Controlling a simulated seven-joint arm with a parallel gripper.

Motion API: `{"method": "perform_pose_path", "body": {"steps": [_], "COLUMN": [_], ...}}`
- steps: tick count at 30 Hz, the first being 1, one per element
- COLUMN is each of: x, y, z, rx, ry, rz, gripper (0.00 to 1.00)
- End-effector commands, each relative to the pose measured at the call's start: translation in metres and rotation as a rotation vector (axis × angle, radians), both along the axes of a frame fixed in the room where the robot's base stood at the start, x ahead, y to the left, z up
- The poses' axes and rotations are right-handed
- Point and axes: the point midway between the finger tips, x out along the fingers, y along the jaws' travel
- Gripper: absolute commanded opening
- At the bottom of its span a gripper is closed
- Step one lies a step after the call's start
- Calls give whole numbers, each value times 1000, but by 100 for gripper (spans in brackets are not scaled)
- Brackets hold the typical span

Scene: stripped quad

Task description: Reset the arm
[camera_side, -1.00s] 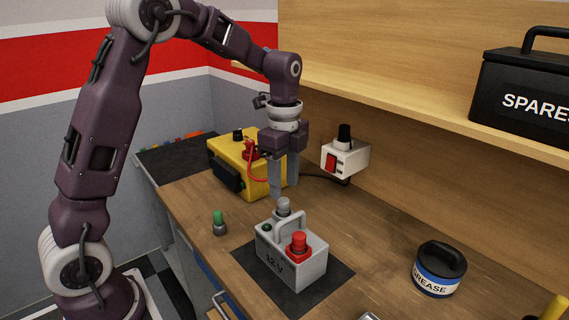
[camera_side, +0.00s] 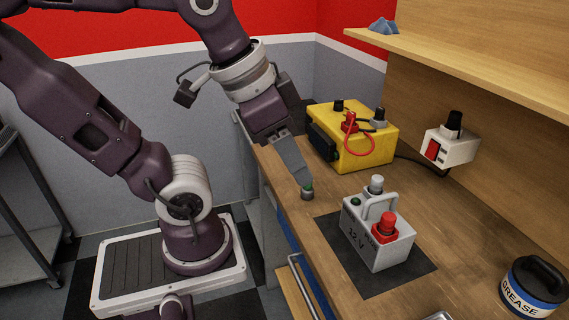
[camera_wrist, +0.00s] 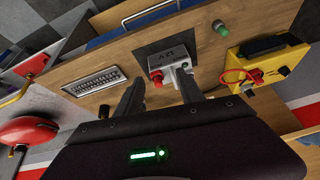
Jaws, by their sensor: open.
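My gripper (camera_side: 303,182) hangs tilted over the left front edge of the wooden bench in the side view. In the wrist view its two fingers (camera_wrist: 159,77) stand apart with nothing between them. A small green-topped button (camera_side: 308,193) on a dark base stands on the bench; the fingertips overlap it in the side view, and I cannot tell whether they touch. In the wrist view this button (camera_wrist: 222,30) lies beyond and right of the fingers. A grey 12 V battery (camera_side: 378,235) with a handle and a red terminal stands on a dark mat (camera_side: 345,277).
A yellow box (camera_side: 365,150) with a red cable stands behind the button. A white switch box (camera_side: 450,145) is on the back panel below a shelf (camera_side: 480,68). A grease tin (camera_side: 530,285) sits at right. The wrist view shows a large red dome (camera_wrist: 30,130) and slotted plate (camera_wrist: 95,82).

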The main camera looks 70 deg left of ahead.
Motion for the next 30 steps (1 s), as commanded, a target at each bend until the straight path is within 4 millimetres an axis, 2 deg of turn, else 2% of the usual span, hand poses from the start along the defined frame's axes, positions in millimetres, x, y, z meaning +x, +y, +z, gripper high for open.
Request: {"method": "perform_pose_path", "body": {"steps": [1, 5, 30], "x": [-10, -19, -18], "y": [-1, -2, -2], "z": [-6, -13, -13], "rx": [-22, -52, -53], "ry": [-22, -43, -41], "rz": [45, 106, 107], "gripper": [45, 45, 45]}}
